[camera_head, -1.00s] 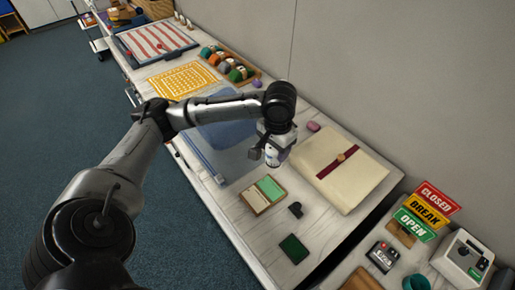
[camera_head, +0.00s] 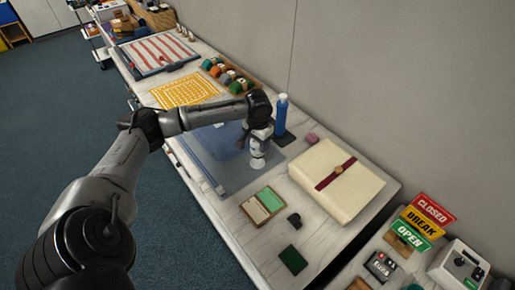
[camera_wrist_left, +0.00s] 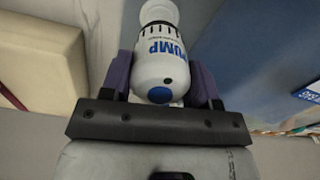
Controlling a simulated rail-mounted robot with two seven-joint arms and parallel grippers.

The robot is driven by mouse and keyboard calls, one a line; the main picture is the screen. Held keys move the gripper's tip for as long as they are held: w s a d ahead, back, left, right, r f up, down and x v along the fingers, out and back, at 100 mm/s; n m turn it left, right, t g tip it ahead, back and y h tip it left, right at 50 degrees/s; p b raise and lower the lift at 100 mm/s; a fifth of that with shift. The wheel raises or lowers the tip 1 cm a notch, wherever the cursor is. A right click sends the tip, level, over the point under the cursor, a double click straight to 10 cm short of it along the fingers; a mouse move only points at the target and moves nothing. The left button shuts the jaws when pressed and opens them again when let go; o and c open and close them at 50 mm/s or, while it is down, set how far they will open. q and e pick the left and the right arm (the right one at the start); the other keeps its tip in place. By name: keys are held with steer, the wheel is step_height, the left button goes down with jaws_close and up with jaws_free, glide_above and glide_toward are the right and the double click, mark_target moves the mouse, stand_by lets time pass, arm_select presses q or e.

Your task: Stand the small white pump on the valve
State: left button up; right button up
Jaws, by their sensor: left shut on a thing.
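The small white pump (camera_head: 257,160) is in my left gripper (camera_head: 258,146), above the near right part of a blue, see-through bag (camera_head: 233,174). In the left wrist view, the pump (camera_wrist_left: 160,42) has blue PUMP lettering, a dark ribbed ring and a blue dot. The left gripper's two purple-lined fingers (camera_wrist_left: 160,84) are shut on its sides. I cannot tell whether the pump touches the bag. I cannot make out the valve; the pump or gripper may hide it. My right gripper is not in view.
A tall blue bottle (camera_head: 281,116) stands just behind the gripper. A cream folded parcel with a red band (camera_head: 325,190), a green-and-cream box (camera_head: 262,204) and a small black piece (camera_head: 294,220) lie to the right. A yellow patterned mat (camera_head: 184,90) lies farther left.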

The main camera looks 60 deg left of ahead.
mark_target(258, 149)
arm_select(q)
step_height(258, 149, down, 3)
steer(key=shift+r+p, duration=0.15)
steer(key=shift+p, duration=0.4)
steer(key=shift+f, duration=0.65)
steer(key=shift+f, duration=0.15)
steer(key=o, duration=1)
steer(key=shift+o, duration=0.2)
step_height(258, 149, up, 12)
steer(key=shift+r+b, duration=0.15)
steer(key=shift+b, duration=0.85)
